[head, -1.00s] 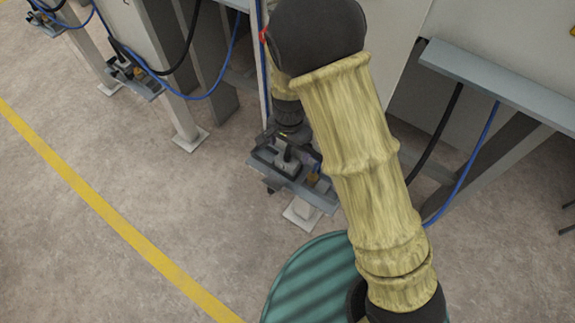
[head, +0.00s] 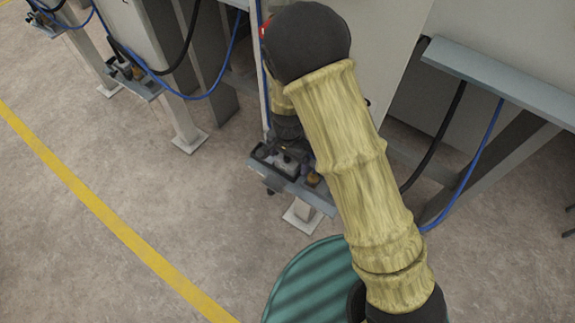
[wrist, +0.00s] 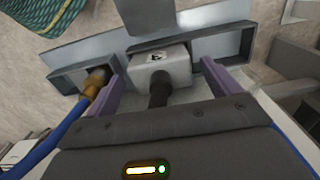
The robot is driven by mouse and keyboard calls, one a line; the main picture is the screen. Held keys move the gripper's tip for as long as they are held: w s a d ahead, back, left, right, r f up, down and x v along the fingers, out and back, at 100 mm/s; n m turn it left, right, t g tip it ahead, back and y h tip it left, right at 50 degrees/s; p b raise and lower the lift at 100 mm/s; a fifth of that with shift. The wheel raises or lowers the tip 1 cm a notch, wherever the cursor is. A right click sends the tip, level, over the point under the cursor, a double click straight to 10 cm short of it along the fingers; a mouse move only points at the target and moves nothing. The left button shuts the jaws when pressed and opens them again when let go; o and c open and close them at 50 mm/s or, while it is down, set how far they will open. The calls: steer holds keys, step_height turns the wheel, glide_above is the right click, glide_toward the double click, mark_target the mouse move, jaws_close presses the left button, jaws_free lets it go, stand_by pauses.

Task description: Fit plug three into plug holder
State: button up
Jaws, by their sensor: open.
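My gripper (wrist: 163,72) is open, with its two purple fingers on either side of a light grey block-shaped plug (wrist: 150,70). A small gap shows at each side of the plug. The plug has a dark mark on its top face, and a black cable comes from its near end. It sits at the middle of the grey-blue plug holder (wrist: 110,48); how deep it sits is hard to tell. In the head view the holder (head: 318,197) is partly hidden by my arm, and the gripper is hard to make out there.
A brass-coloured connector (wrist: 96,80) with a blue cable (wrist: 60,130) sits in the left compartment. The right rectangular compartment (wrist: 250,38) looks empty. A similar station (head: 140,85) stands further left. Grey floor with a yellow line (head: 95,210) lies open at the left.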

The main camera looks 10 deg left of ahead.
mark_target(287, 160)
steer(key=shift+s+a, duration=0.1)
steer(key=c, duration=1.3)
steer(key=shift+o, duration=0.2)
steer(key=shift+r, duration=0.1)
steer(key=shift+r, duration=0.55)
step_height(287, 160, up, 3)
steer(key=shift+f+p, duration=0.2)
steer(key=shift+p, duration=0.5)
steer(key=s+a+p, duration=0.1)
steer(key=s+a, duration=0.2)
steer(key=s, duration=0.5)
steer(key=s+a+p, duration=0.1)
steer(key=s+a, duration=0.3)
steer(key=s, duration=0.4)
steer(key=shift+s+f, duration=0.2)
steer(key=shift+s, duration=0.1)
